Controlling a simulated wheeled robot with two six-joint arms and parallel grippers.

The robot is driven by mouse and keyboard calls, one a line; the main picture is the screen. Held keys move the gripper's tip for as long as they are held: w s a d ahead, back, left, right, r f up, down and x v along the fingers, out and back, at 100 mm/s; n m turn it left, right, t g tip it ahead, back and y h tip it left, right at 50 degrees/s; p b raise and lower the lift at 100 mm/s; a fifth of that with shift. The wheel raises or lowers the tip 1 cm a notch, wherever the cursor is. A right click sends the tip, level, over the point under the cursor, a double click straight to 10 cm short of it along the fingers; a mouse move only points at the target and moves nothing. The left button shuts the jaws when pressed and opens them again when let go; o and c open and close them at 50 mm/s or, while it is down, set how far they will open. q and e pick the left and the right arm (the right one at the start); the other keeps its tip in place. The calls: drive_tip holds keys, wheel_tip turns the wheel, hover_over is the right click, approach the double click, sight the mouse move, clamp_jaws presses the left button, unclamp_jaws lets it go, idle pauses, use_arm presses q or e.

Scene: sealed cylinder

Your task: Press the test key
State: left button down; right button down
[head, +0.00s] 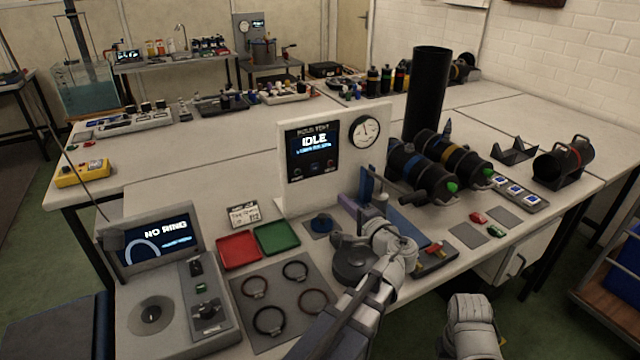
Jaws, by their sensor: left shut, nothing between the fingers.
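I cannot tell for sure which control is the test key. A panel (291,201) reading "IDLE" stands upright on the table, with small controls below its screen (312,145) and a round gauge (365,132). My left gripper (404,246) is shut and empty, in front of and right of the IDLE panel, by a blue and purple fixture (369,203). My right gripper (470,309) is low at the bottom; its fingers are unclear.
Red (239,251) and green (278,237) trays and a grey mat (236,297) with several rings lie left of my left arm. The table behind the panel has free room.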

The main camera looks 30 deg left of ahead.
sight(315, 168)
use_arm(q)
drive_tip(key=shift+w+a+r+t, duration=0.1)
drive_tip(key=shift+w+r+t, duration=0.15)
drive_tip(key=shift+r+t, duration=0.1)
drive_tip(key=x, duration=1.4)
drive_tip(key=shift+s+a+r, duration=0.1)
